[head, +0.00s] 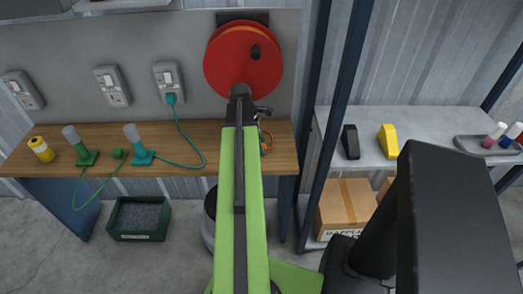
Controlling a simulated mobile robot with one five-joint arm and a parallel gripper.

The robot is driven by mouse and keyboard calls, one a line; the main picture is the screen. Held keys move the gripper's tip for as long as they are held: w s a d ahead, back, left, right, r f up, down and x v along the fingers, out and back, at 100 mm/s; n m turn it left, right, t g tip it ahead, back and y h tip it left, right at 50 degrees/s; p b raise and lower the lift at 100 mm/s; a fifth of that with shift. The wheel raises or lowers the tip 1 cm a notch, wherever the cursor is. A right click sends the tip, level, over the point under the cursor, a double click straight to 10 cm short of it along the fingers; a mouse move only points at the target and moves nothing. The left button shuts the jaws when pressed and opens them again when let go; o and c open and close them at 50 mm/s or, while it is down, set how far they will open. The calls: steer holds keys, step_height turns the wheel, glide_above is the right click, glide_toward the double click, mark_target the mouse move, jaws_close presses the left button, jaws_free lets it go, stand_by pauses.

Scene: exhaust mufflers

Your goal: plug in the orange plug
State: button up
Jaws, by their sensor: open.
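Three wall sockets hang behind the bench: a left one (22,90), a middle one (113,87) and a right one (168,75). A teal plug (171,98) sits in the right socket. I see no plug in the left and middle sockets.
A red reel (243,60) is on the wall behind my arm. A teal-based lamp (137,145), green-based lamp (81,148), green plug (119,153) and yellow canister (41,149) stand on the bench. A blue post (340,110) and shelf (370,149) are at right.

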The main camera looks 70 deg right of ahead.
steer(key=shift+c, duration=0.5)
jaws_close()
steer(key=shift+r+p, duration=0.55)
step_height(320, 180, up, 4)
steer(key=p, duration=0.4)
steer(key=shift+s+r, duration=0.1)
steer(key=shift+r, duration=0.1)
steer(key=s+r+p, duration=0.5)
steer(key=s+p, duration=0.1)
steer(key=s, duration=0.5)
steer(key=shift+s+a+r, duration=0.25)
steer(key=shift+a, duration=0.05)
steer(key=shift+s, duration=0.1)
